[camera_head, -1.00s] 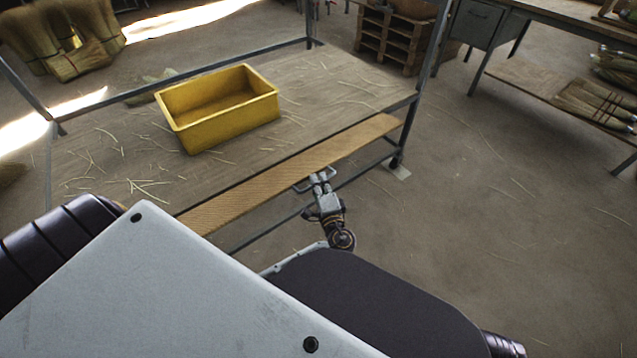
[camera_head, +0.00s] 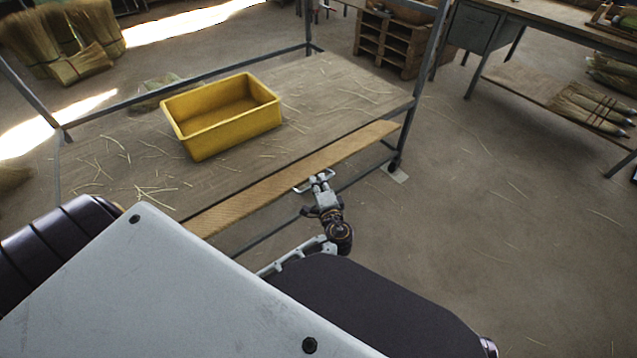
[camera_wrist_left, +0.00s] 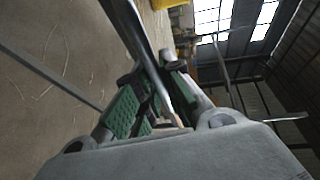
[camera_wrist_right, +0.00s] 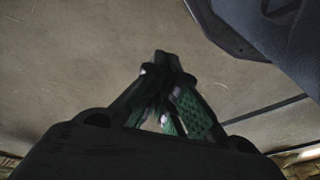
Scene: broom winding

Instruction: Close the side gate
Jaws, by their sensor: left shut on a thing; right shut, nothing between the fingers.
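The side gate (camera_head: 260,194) is a long wooden board along the near side of a metal-framed cart. It lies tilted outward beside the deck, with a dark gap between them. A pale metal handle (camera_head: 300,187) sticks out from its outer edge. My left gripper (camera_head: 319,181) is shut on this handle. In the left wrist view the fingers of my left gripper (camera_wrist_left: 168,75) close around a thin bar. My right gripper (camera_wrist_right: 163,65) shows only in its wrist view, shut and empty above bare floor.
A yellow crate (camera_head: 222,137) stands on the straw-strewn cart deck (camera_head: 340,92). A corner post (camera_head: 412,110) rises at the gate's right end. A workbench (camera_head: 540,30) and wooden pallets (camera_head: 390,45) stand beyond. The floor (camera_head: 490,220) to the right is clear.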

